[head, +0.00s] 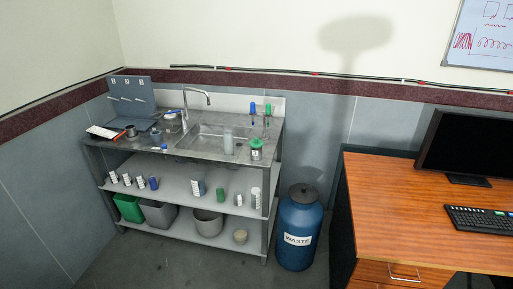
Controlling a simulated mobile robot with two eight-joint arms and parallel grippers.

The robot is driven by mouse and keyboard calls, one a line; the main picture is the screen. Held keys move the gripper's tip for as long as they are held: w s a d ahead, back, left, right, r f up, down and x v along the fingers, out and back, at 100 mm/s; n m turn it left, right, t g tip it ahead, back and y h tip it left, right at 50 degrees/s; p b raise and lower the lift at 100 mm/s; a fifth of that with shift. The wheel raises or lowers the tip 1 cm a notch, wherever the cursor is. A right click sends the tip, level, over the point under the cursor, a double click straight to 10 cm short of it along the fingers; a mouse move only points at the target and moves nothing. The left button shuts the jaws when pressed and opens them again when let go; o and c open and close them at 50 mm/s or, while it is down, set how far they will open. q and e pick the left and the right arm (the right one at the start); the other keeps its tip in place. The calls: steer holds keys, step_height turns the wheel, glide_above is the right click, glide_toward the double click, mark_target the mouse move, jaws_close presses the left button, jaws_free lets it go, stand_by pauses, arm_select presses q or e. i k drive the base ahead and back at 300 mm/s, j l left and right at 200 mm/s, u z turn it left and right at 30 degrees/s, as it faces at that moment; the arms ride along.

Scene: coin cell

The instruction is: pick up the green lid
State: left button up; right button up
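A green lid (256,143) sits on top of a small container (256,154) at the right end of the metal sink bench. The container stands upright near the front right corner of the bench top. Neither of my grippers shows in the head view, and no part of my arms is visible.
The sink bench (181,149) has a basin, a tap (196,96) and shelves with bottles and bins. A blue waste drum (299,229) stands right of it. A wooden desk (400,215) with monitor and keyboard (481,219) is at the right. Floor in front is clear.

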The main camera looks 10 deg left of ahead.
mark_target(255, 143)
steer(key=i+j+u, duration=0.35)
steer(key=i, duration=0.2)
steer(key=i+j+u, duration=0.15)
steer(key=i+u, duration=0.2)
steer(key=i, duration=0.2)
steer(key=i+u, duration=0.35)
steer(key=i, duration=0.2)
